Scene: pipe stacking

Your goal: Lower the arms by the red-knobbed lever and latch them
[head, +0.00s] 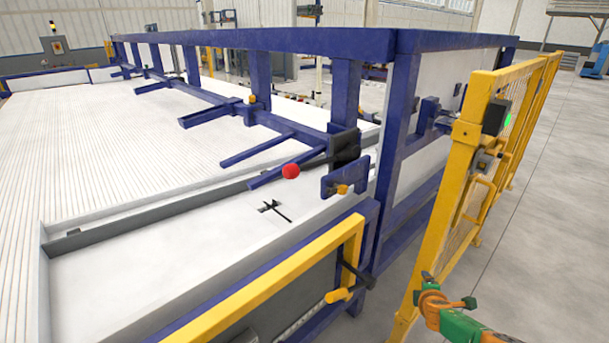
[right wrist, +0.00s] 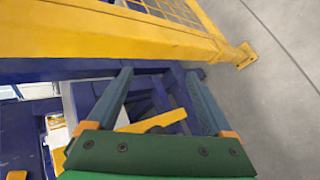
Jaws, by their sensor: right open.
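The red knob (head: 291,171) is at the end of a dark lever that runs to a black plate (head: 345,150) on the blue frame. Several blue arms (head: 257,150) stick out from the frame over the white bed, sloping slightly down. A blue bracket with a yellow knob (head: 343,188) sits beside the lever's pivot; I cannot tell whether it is latched. My right gripper (head: 448,291) is at the lower right, beside the yellow gate and well away from the red knob. In the right wrist view its fingers (right wrist: 158,74) are apart and empty. My left gripper is out of view.
A yellow rail (head: 270,272) with a yellow handle (head: 338,295) runs along the front. The grey floor at right (head: 560,200) is clear.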

